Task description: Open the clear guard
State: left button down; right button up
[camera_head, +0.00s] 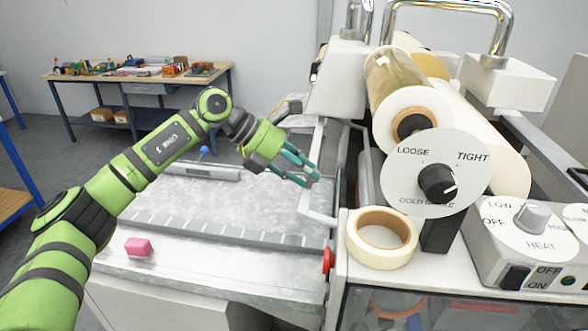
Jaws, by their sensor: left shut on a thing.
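The clear guard (320,146) shows as a pale frame standing at the left side of the roller machine, above the inner end of the metal bed. Its see-through pane is hard to make out. My left gripper (311,178) reaches in from the left over the bed. Its teal fingers are shut on the edge of the guard's frame. The fingers hide part of that edge. My right gripper is not in view.
The metal bed (190,205) carries a pink block (138,247). A tape roll (381,238) lies by the LOOSE/TIGHT dial (437,183). The heat control box (530,240) is at right. A red knob (328,260) sits at the bed's corner. A workbench (140,80) stands behind.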

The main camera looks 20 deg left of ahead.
pick_arm(q)
jog(key=c, duration=0.9)
grip_release()
jog(key=shift+s+d+f, duration=0.15)
jog(key=shift+d+f, duration=0.3)
jog(key=shift+d, duration=0.2)
jog(key=shift+c, duration=0.2)
jog(key=shift+o, duration=0.2)
jog(key=shift+w+d+f, duration=0.1)
jog(key=shift+w+d, duration=0.25)
jog(key=shift+w, duration=0.05)
jog(key=shift+d, duration=0.1)
jog(key=shift+r, duration=0.2)
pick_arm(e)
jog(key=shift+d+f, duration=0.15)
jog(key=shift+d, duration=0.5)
pick_arm(q)
jog(key=shift+w+r, duration=0.1)
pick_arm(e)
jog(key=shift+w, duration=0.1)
pick_arm(q)
jog(key=v, duration=1.2)
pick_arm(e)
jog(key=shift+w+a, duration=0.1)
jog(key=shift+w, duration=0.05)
pick_arm(q)
jog(key=shift+w, duration=0.1)
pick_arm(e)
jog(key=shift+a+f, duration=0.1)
